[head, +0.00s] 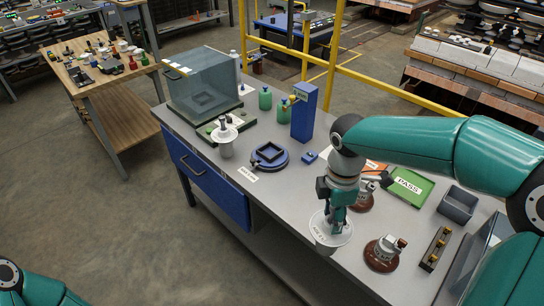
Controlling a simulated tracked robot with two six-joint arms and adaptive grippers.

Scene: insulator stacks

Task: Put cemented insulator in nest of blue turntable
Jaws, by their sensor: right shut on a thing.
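The blue turntable (284,162) sits left of centre on the bench, with a dark square nest on top that looks empty. My right gripper (335,220) points down and is shut on the upper part of a white-disc insulator (343,235) near the bench's front edge. The fingers hide its top. A grey cup-like body shows below the disc; I cannot tell whether it is lifted clear of the bench. A similar white-disc piece (225,133) stands left of the turntable. My left gripper is out of view.
Brown insulators stand right of my gripper (382,256) and behind it (364,202). A blue post (303,115) and a small blue block (309,157) are near the turntable. A green PASS tray (409,187), grey bin (457,204) and clear-walled box (203,85) stand farther off.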

